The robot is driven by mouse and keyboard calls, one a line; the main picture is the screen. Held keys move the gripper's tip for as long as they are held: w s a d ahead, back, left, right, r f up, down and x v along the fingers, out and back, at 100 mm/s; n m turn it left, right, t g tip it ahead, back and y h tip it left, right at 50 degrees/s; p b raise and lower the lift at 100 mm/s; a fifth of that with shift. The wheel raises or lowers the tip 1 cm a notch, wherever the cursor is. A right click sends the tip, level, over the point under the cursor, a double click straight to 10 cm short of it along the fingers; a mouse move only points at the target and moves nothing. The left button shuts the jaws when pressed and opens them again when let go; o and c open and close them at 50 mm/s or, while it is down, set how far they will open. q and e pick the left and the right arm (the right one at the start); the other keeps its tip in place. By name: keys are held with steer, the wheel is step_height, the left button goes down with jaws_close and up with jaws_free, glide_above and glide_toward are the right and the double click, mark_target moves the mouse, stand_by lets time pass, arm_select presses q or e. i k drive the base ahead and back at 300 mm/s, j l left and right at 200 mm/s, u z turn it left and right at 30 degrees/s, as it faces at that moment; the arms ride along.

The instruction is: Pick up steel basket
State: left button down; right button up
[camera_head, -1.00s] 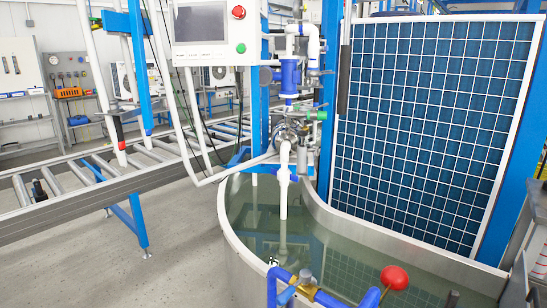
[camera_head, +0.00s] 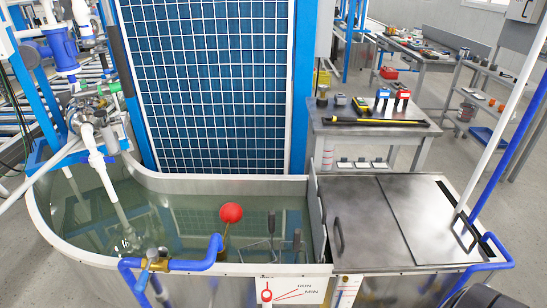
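I cannot clearly make out a steel basket in the head view. Thin grey metal upright parts (camera_head: 271,224) stand in the water near the right end of the tank (camera_head: 215,186), close to the red float ball (camera_head: 231,212). They could be handles of a basket, but the part below the water is blurred. No gripper of mine can be recognised in this view.
A flat steel cover with handles (camera_head: 370,215) adjoins the tank on the right. Blue pipes (camera_head: 190,264) run along the front rim. A workbench with tools (camera_head: 365,128) stands behind, and grey floor lies at the right.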

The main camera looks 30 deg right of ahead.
mark_target(296, 234)
steer(key=z, duration=1.25)
